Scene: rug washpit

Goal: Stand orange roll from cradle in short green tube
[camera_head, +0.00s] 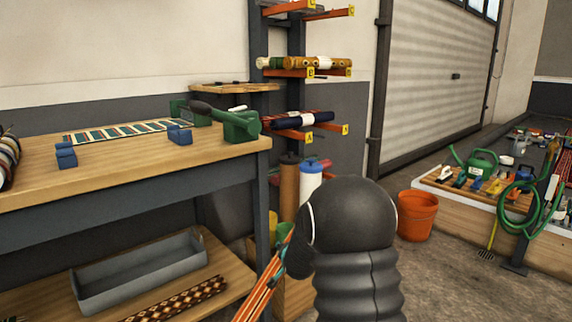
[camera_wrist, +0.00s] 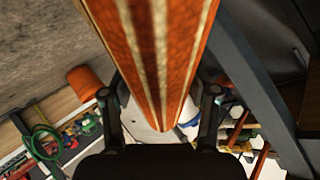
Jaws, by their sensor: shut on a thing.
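The orange roll (camera_head: 265,283), with cream and dark stripes, slants up toward the right in the head view, its upper part hidden behind my dark arm. In the wrist view the orange roll (camera_wrist: 150,45) runs from the top edge down between the fingers of my gripper (camera_wrist: 161,100), which is shut on it. I cannot pick out the cradle.
A brown tube (camera_head: 289,182) and a white, blue-topped tube (camera_head: 311,180) stand behind. The workbench (camera_head: 150,165) is left, with a grey tray (camera_head: 140,272) and a patterned roll (camera_head: 180,298) on its lower shelf.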

